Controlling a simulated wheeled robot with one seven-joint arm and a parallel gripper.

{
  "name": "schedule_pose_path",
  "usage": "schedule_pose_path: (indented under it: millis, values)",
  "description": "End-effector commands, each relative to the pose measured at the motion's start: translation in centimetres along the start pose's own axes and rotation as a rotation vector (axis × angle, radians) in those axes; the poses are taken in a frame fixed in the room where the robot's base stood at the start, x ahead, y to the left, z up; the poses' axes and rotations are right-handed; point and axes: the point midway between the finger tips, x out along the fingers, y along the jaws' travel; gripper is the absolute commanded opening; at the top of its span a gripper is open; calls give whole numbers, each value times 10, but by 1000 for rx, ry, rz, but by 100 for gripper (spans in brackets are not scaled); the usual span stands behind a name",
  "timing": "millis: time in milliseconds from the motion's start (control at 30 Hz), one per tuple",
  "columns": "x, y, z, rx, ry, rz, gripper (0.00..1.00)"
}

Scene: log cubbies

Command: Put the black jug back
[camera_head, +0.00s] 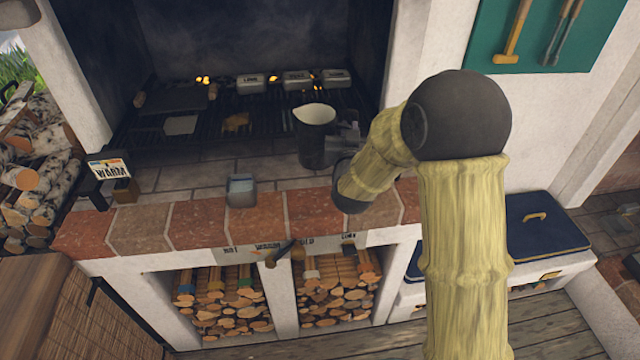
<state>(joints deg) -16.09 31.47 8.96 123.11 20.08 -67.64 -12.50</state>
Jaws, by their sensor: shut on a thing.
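The black jug (311,150) is upright, with a pale rim and a spout at the upper left. It is at the front of the dark grill, above or on the tiled ledge; I cannot tell whether its base touches. My gripper (340,141) is to the right of the jug and shut on it. My arm partly hides the gripper, and the exact grip is hard to see.
Several small labelled boxes (299,80) stand at the back of the grill. A dark flat plate (172,99) lies at its left. A grey metal block (241,190) sits on the brick ledge (198,222). A "WARM" sign (110,170) stands left. Log cubbies (226,303) are below.

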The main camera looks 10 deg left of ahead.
Motion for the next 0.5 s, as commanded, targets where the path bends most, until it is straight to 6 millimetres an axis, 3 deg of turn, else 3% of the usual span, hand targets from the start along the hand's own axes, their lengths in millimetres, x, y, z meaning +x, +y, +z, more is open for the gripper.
schedule_pose_path:
  millis: [333,500]
  values:
    - [0,1,45,0,-2,1,0]
    - [0,0,56,1,2,0,0]
